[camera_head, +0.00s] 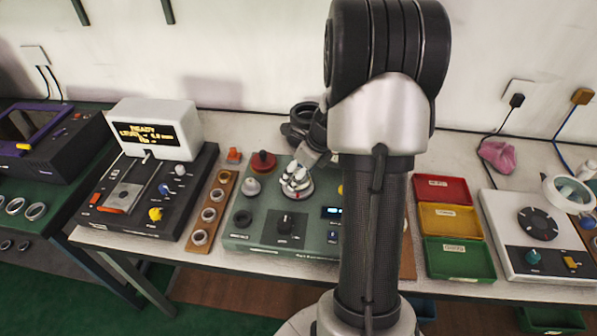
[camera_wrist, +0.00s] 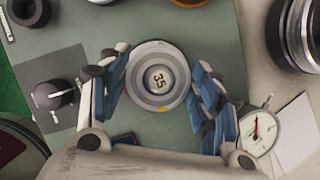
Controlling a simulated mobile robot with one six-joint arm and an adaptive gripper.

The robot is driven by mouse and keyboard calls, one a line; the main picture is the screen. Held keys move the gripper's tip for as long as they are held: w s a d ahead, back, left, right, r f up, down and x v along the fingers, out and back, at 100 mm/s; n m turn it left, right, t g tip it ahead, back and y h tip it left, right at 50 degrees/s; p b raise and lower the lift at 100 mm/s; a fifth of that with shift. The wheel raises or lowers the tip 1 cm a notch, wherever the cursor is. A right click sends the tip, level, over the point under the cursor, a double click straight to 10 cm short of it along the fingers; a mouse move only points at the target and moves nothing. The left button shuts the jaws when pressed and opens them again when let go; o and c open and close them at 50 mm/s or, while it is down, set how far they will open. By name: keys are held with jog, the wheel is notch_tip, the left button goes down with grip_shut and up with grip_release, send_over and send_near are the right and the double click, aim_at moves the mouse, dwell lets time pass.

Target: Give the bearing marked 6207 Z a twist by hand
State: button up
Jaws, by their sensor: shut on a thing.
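A grey metal bearing (camera_wrist: 148,101) lies face up in the wrist view, around a centre piece marked 35. No 6207 Z marking can be read on it. In the head view my gripper (camera_head: 297,176) is low over the green tester box (camera_head: 255,222). My arm hides part of this box, and the bearing cannot be made out clearly there.
A black knob (camera_wrist: 55,95) and a white dial gauge (camera_wrist: 258,131) lie close to my fingers. In the head view a wooden rack (camera_head: 196,244) with several rings is left of the tester. Red (camera_head: 443,183), yellow and green bins stand right of my arm.

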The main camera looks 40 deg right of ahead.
jog(key=shift+n+y, duration=0.4)
jog(key=shift+n, duration=0.7)
jog(key=shift+n+p, duration=0.35)
jog(key=shift+n, duration=0.05)
jog(key=shift+n+g+y, duration=0.3)
jog(key=shift+n+y, duration=0.1)
jog(key=shift+n, duration=0.3)
jog(key=shift+p, duration=0.4)
jog(key=shift+n+g+y+p, duration=0.3)
jog(key=shift+n+p, duration=0.05)
jog(key=shift+n, duration=0.65)
